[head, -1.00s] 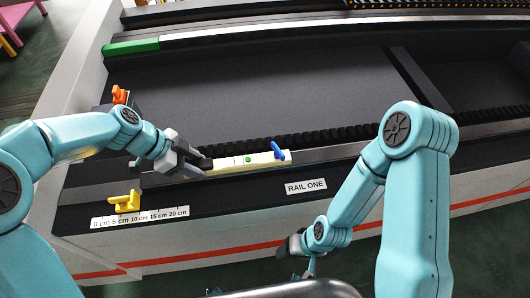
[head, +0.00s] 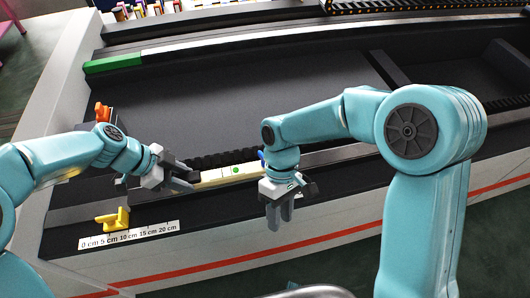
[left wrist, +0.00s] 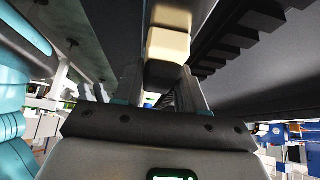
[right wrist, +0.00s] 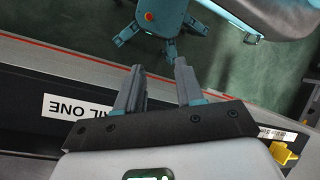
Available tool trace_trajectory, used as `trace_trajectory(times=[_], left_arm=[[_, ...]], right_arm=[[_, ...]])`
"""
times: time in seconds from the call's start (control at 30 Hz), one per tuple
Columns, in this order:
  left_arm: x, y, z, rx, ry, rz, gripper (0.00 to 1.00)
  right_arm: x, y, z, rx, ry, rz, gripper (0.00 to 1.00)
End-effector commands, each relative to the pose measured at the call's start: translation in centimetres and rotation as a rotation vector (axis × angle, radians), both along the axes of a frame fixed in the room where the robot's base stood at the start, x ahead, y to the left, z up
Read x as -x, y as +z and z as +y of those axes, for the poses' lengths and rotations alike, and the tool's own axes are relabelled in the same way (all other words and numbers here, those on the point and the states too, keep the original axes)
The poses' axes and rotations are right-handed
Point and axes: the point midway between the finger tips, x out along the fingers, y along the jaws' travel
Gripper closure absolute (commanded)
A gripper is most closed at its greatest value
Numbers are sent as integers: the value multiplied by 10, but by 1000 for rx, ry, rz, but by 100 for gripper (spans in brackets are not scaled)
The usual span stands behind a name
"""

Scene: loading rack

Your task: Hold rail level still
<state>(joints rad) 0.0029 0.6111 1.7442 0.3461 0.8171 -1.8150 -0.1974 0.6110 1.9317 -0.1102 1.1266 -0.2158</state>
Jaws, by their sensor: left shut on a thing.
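The rail level, a cream bar with a green dot (head: 236,170), lies along the grey rail near the front of the rack. My left gripper (head: 188,180) is shut on its left end. In the left wrist view the cream block (left wrist: 168,43) shows just beyond the fingers. A blue piece (head: 262,156) at the bar's right end is mostly hidden by my right arm. My right gripper (head: 280,210) points down in front of the bar. In the right wrist view its fingers (right wrist: 158,85) are apart with nothing between them.
A yellow clamp (head: 113,218) and a centimetre scale (head: 130,236) are at the front left. An orange clamp (head: 102,112) and a green block (head: 112,63) are further back. The RAIL ONE label (right wrist: 78,108) shows in the right wrist view. The dark bed (head: 230,100) is clear.

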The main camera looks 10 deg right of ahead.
Motion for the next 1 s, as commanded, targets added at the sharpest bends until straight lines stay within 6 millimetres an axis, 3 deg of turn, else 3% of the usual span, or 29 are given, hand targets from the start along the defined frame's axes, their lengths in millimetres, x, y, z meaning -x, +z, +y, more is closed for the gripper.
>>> trace_trajectory(times=[0.03,0.2,0.33,0.47,0.63,1.0], left_arm=[[0,0,0,0,0,0,100],[0,0,0,0,0,0,100],[0,0,0,0,0,0,100],[0,0,0,0,0,0,100],[0,0,0,0,0,0,100],[0,0,0,0,0,0,100]], right_arm=[[-27,29,2,28,10,-68,63],[-96,103,3,117,-76,-287,63],[-126,145,3,150,-147,-407,63],[-138,168,2,164,-191,-466,63],[-141,157,1,169,-201,-475,63],[-140,79,1,167,-200,-474,63]])
